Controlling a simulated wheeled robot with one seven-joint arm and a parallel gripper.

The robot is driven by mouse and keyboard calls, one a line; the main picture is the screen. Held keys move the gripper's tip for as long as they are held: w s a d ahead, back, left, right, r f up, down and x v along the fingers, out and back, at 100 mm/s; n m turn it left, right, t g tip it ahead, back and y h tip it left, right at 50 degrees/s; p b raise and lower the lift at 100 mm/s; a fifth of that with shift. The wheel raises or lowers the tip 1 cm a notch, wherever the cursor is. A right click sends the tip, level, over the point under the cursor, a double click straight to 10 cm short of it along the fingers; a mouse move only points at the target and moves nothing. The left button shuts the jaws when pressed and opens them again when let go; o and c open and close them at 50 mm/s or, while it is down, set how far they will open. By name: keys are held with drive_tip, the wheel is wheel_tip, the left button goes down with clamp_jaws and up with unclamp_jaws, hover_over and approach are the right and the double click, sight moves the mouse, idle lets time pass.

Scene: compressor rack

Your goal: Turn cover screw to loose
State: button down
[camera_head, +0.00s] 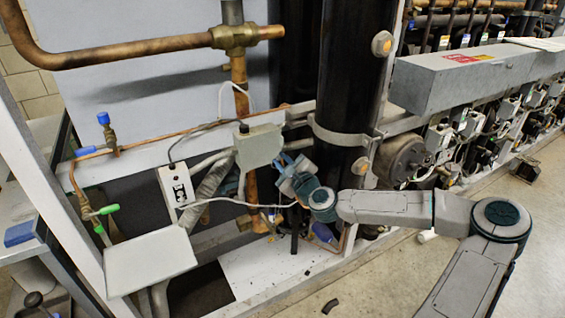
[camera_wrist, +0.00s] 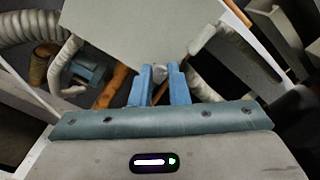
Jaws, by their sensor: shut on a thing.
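A grey box with a flat cover (camera_head: 258,147) is mounted on the rack in the head view. The same cover fills the top middle of the wrist view (camera_wrist: 140,30). My gripper (camera_head: 284,163) is at the right lower side of this box. In the wrist view, the two blue fingers of my gripper (camera_wrist: 161,76) are closed around a small pale grey piece at the cover's lower edge, which looks like the cover screw (camera_wrist: 160,72). The fingers hide most of it, so its turn angle cannot be told. In the head view the screw is hidden.
A black vertical cylinder (camera_head: 345,80) stands close to the right of my gripper. Copper pipes (camera_head: 120,52) run on the left, and a white switch box (camera_head: 176,190) hangs left of the grey box. A ribbed hose (camera_wrist: 28,26) and an orange-brown pipe (camera_wrist: 113,85) lie near my fingers.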

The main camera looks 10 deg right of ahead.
drive_tip(key=n+b, duration=0.1)
drive_tip(key=n, duration=0.2)
drive_tip(key=shift+f+n, duration=0.1)
drive_tip(key=shift+n, duration=0.3)
drive_tip(key=shift+n+b, duration=0.75)
drive_tip(key=shift+n, duration=1.05)
drive_tip(key=c, duration=1.4)
unclamp_jaws()
drive_tip(key=v, duration=1.3)
drive_tip(key=shift+s, duration=0.4)
